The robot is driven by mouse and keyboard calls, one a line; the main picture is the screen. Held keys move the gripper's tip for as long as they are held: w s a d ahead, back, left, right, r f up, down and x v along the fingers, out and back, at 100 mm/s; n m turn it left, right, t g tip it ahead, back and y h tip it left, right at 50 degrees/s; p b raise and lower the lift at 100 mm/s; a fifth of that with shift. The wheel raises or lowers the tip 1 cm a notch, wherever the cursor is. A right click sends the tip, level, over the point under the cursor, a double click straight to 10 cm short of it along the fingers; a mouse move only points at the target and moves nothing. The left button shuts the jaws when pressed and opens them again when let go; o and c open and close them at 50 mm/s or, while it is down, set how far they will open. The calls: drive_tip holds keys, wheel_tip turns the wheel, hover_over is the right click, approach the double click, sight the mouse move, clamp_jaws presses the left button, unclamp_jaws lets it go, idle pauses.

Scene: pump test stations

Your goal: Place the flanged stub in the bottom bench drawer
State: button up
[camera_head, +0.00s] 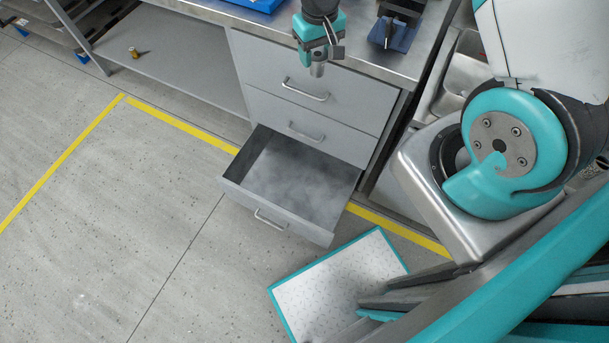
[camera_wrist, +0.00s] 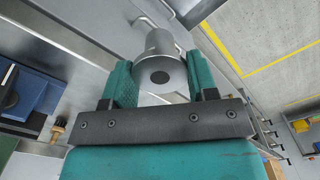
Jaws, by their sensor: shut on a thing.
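My gripper (camera_head: 319,52) is above the drawer unit, near the front edge of the bench top. It is shut on the flanged stub (camera_head: 318,69), a grey metal cylinder hanging below the fingers. In the wrist view the stub (camera_wrist: 160,62) sits between the two teal fingers, its round end with a dark hole facing the camera. The bottom bench drawer (camera_head: 300,178) is pulled out and looks empty inside. It lies lower than my gripper and a little to the left of it in the head view. The two drawers above it are closed.
A blue tray (camera_head: 262,4) and a dark device on a blue base (camera_head: 394,33) stand on the bench top. A small brass part (camera_head: 134,52) lies on the lower shelf at left. Floor at left is clear.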

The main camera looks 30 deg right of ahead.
drive_tip(key=a+f+m+b, duration=0.2)
drive_tip(key=a+f+b, duration=0.1)
drive_tip(key=f+b, duration=1.8)
drive_tip(key=w+a+f+m+b, duration=0.1)
drive_tip(key=a+f+m+b, duration=0.2)
drive_tip(key=f+b, duration=1.8)
drive_tip(key=a+f+m+b, duration=0.2)
drive_tip(key=f+b, duration=1.8)
drive_tip(key=f, duration=1.2)
drive_tip(key=shift+w+a+f+m+b, duration=0.1)
drive_tip(key=shift+w+a+m+b, duration=0.1)
drive_tip(key=shift+a, duration=0.25)
drive_tip(key=shift+w+a+f+m+b, duration=0.1)
drive_tip(key=shift+w+a+m+b, duration=0.1)
drive_tip(key=shift+a, duration=0.25)
drive_tip(key=shift+r, duration=0.1)
drive_tip(key=o, duration=1.1)
drive_tip(key=shift+c, duration=0.2)
